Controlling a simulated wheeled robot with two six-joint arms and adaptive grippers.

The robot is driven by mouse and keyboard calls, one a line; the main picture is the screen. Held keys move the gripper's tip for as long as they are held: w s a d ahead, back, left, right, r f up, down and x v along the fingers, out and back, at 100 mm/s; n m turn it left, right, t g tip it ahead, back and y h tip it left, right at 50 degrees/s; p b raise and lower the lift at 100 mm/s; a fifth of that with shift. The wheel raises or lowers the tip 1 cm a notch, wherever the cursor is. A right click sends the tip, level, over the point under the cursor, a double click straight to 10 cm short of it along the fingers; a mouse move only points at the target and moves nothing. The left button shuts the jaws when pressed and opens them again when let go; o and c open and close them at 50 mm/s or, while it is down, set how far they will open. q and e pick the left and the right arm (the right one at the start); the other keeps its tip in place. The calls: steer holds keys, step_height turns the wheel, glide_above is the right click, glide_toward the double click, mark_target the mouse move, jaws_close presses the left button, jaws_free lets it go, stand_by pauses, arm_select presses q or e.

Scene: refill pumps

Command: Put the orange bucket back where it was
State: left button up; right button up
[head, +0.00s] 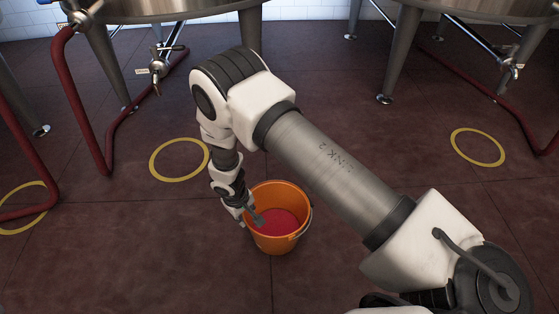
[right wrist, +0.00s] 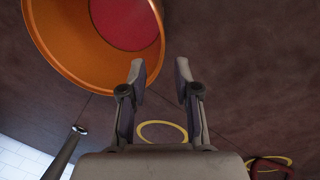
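The orange bucket (head: 264,240) stands upright right of the middle yellow ring, seemingly on the floor, with red liquid (head: 284,222) inside. Its handle hangs at its right side. My right gripper (head: 252,216) is at the bucket's left rim, and a fingertip overlaps the opening in the head view. In the right wrist view the two fingers (right wrist: 160,72) are apart with nothing between them. The bucket (right wrist: 62,50) lies up and left of them there. Whether a finger touches the rim cannot be told. My left gripper is not in view.
Steel tanks on legs (head: 401,60) with taps (head: 158,67) and red hoses (head: 76,100) stand behind. The floor around the bucket is clear.

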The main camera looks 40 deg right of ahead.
steer(key=s+d+m+y, duration=0.1)
steer(key=s, duration=1.2)
steer(key=s+d+m, duration=0.1)
steer(key=s+d, duration=0.1)
steer(key=s, duration=1.1)
steer(key=shift+s+d+y, duration=0.25)
steer(key=shift+y, duration=0.15)
steer(key=shift+f, duration=0.1)
